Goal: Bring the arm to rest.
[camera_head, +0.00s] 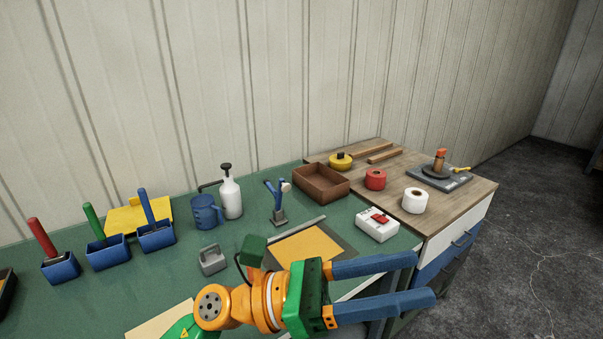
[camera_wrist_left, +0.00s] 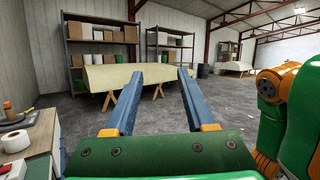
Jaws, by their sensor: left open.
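My left gripper (camera_head: 425,280) reaches in from the bottom of the head view, with an orange wrist, a green body and two blue fingers. The fingers are apart, with nothing between them. It is above the front edge of the green bench (camera_head: 340,215) and points to the right. In the left wrist view the two blue fingers of the left gripper (camera_wrist_left: 157,75) stand apart, facing the open room. My right gripper does not show; an orange and green arm part stands at the right of that view.
A wooden-topped cabinet (camera_head: 467,195) adjoins the bench, with tape rolls and a brown tray (camera_head: 321,183) nearby. A white box (camera_head: 377,225) sits close behind the fingers. A grey caddy (camera_head: 212,260) is left of the wrist. Beyond, a pale hull shape (camera_wrist_left: 125,77) rests on trestles across open floor.

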